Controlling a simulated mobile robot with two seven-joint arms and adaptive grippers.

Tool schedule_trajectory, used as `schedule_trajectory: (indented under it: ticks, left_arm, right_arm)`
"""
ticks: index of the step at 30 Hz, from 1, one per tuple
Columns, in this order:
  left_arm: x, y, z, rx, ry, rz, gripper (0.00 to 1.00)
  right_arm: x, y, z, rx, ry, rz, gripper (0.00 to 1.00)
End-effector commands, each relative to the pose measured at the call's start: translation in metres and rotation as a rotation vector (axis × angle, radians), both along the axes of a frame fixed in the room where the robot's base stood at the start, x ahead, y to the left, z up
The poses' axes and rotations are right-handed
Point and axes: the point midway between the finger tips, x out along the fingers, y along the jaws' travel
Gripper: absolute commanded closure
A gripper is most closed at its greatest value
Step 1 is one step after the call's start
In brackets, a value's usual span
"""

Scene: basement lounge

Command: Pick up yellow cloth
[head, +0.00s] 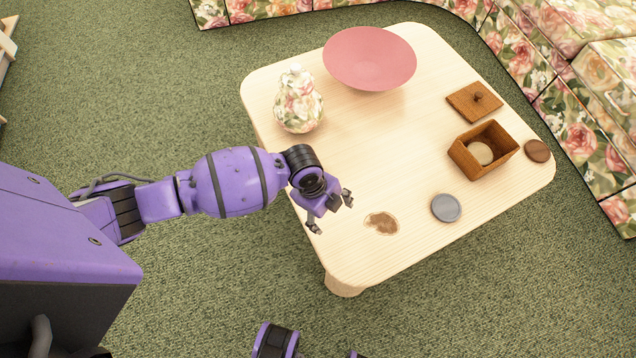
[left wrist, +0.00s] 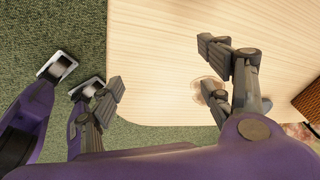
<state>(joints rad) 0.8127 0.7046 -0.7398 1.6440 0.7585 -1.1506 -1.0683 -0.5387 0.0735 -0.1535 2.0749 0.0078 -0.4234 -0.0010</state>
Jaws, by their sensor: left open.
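I see no yellow cloth in either view. My left gripper (head: 331,213) is open and empty over the near left edge of the pale wooden table (head: 400,150). In the left wrist view its two fingers (left wrist: 162,75) stand wide apart, with bare table and its edge between and below them. A brown stain (head: 381,222) lies on the tabletop just right of the gripper. My right gripper cannot be made out.
A floral jar (head: 298,100) and a pink bowl (head: 369,58) stand at the back. A wooden box (head: 462,158), its lid (head: 472,101), a grey disc (head: 446,208) and a brown disc (head: 538,151) are at right. A floral sofa (head: 520,55) lines the back right. The table's middle is clear.

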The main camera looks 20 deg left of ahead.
Motion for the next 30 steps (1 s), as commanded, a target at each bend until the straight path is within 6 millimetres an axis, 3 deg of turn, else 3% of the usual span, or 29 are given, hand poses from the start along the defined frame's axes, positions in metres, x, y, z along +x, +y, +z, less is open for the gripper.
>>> schedule_trajectory:
  ticks: [1, 3, 9, 14, 23, 30]
  left_arm:
    - [0.026, 0.013, -0.007, 0.051, -0.009, -0.076, 0.28]
    - [0.052, 0.029, -0.002, 0.111, -0.007, -0.170, 0.28]
    - [0.103, 0.061, 0.020, 0.223, -0.001, -0.333, 0.28]
    - [0.117, 0.071, 0.026, 0.251, 0.004, -0.375, 0.28]
    - [0.117, 0.071, -0.001, 0.250, 0.002, -0.377, 0.28]
    - [0.113, 0.075, -0.037, 0.250, 0.004, -0.376, 0.28]
  right_arm:
    - [-0.003, -0.001, -0.018, -0.002, 0.009, 0.001, 0.60]
    - [-0.002, -0.001, -0.029, -0.003, 0.011, 0.002, 0.60]
    - [0.006, -0.002, -0.045, -0.006, 0.005, 0.004, 0.60]
    - [0.007, -0.003, -0.049, -0.006, 0.006, 0.004, 0.60]
    - [0.006, -0.003, -0.055, -0.007, 0.008, 0.003, 0.60]
    - [0.004, -0.003, -0.070, -0.008, 0.020, 0.008, 0.60]
